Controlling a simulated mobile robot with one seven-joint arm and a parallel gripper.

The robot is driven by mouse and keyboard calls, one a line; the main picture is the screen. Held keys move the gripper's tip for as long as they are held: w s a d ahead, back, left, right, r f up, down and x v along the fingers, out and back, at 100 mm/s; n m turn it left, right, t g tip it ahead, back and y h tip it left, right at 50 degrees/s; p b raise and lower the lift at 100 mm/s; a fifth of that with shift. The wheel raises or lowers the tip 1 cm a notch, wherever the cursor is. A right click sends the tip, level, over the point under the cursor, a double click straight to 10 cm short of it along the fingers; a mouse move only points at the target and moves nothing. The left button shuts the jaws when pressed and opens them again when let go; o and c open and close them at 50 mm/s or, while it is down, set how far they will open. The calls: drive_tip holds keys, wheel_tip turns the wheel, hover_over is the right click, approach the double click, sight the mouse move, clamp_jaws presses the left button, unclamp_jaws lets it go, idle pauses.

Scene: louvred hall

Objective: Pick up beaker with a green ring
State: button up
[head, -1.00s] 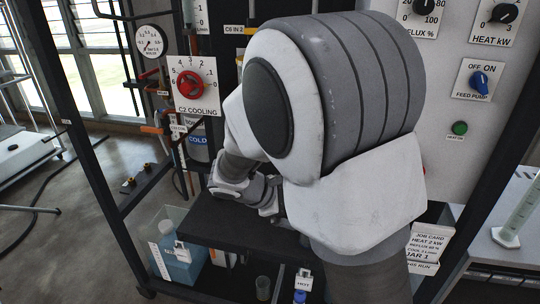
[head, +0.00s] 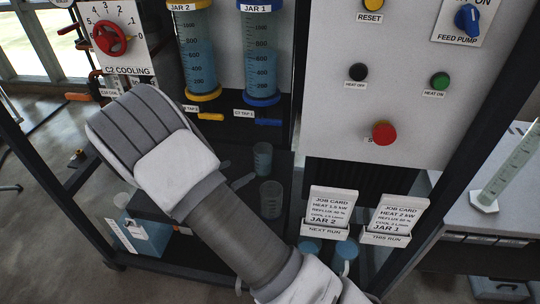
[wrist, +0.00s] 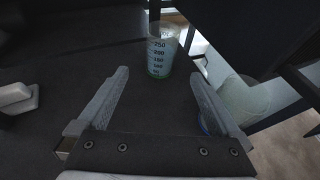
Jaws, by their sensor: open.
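A clear beaker with printed volume marks and a green ring at its base (wrist: 160,52) stands upright on a dark shelf in the wrist view. My gripper (wrist: 159,76) is open and empty. In the head view, two clear beakers stand on the dark shelf, one farther back (head: 262,158) and one nearer (head: 271,200). Their ring colours are not readable there. My arm hides most of the gripper in that view.
A clear container (wrist: 250,98) with blue near its base lies beyond the right finger. Two job cards (head: 333,208) stand right of the beakers. Jars with taps (head: 259,60) hang behind the shelf. A dark upright post (head: 480,130) stands at right.

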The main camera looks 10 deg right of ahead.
sight(257, 161)
drive_tip(key=b+x, duration=0.2)
drive_tip(key=x, duration=1)
drive_tip(key=shift+b, duration=0.4)
drive_tip(key=shift+d+r+b+x, duration=0.15)
drive_tip(key=shift+b+x, duration=0.3)
drive_tip(key=shift+x, duration=1.1)
drive_tip(key=shift+d+r+b+x, duration=0.15)
drive_tip(key=shift+b+x, duration=0.3)
drive_tip(key=shift+x, duration=1.1)
drive_tip(key=shift+a+r, duration=0.1)
drive_tip(key=shift+a, duration=0.05)
clamp_jaws()
drive_tip(key=shift+r, duration=0.1)
